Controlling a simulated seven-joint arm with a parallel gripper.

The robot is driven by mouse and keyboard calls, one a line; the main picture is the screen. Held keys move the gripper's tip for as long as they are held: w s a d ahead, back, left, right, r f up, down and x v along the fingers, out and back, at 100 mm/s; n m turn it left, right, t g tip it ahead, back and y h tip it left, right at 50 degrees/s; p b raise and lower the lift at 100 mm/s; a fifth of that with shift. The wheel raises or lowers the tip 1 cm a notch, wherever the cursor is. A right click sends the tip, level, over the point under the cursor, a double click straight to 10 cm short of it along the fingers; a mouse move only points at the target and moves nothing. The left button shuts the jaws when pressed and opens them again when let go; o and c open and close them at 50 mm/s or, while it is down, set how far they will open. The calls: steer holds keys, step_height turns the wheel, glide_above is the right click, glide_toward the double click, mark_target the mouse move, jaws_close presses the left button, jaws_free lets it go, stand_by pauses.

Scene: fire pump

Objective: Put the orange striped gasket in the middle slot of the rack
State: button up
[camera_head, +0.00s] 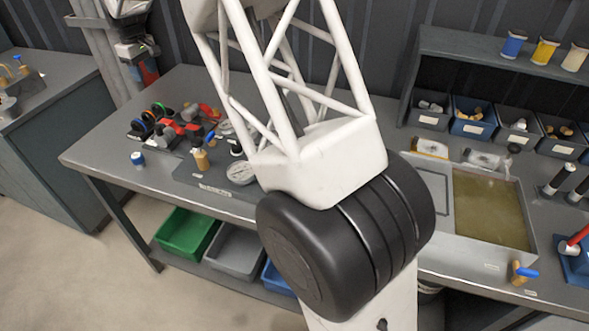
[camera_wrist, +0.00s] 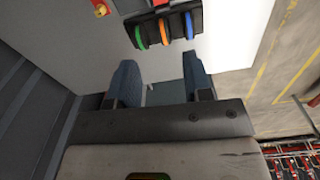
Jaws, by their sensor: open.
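In the wrist view, a dark rack (camera_wrist: 165,14) at the top holds three ring-shaped gaskets on edge, side by side. The orange-edged gasket (camera_wrist: 164,32) is in the middle, between a green one (camera_wrist: 139,37) and a blue one (camera_wrist: 188,25). I cannot make out stripes at this size. My gripper (camera_wrist: 160,62) is open, with nothing between its fingers, and its tips are apart from the gaskets. In the head view, the rack and gaskets (camera_head: 156,119) show small at the bench's left side.
Red parts (camera_head: 195,127) and gauges (camera_head: 240,172) crowd the grey bench (camera_head: 105,150) near the rack. A blue-topped piece (camera_head: 137,158) stands near its front edge. A shallow tray (camera_head: 490,208) and a shelf with bins (camera_head: 473,118) are at right.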

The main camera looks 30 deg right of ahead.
steer(key=s+d+r+m, duration=0.1)
steer(key=s+d+r, duration=0.3)
steer(key=s, duration=0.5)
steer(key=s+d+r+m+t, duration=0.1)
steer(key=s+d+r+m, duration=0.3)
steer(key=s, duration=0.6)
steer(key=s+d+r+n, duration=0.1)
steer(key=s+d+r, duration=0.1)
steer(key=s+d, duration=0.55)
steer(key=s+d+f+m, duration=0.1)
steer(key=s+f, duration=0.1)
steer(key=s, duration=0.9)
steer(key=s+d+f+m+t, duration=0.1)
steer(key=s+d+f, duration=0.1)
steer(key=s, duration=0.9)
steer(key=s+d+f+m, duration=0.2)
steer(key=s+f, duration=0.1)
steer(key=s, duration=0.8)
steer(key=shift+s+d+f, duration=0.2)
steer(key=shift+s+d, duration=0.05)
steer(key=shift+s, duration=0.15)
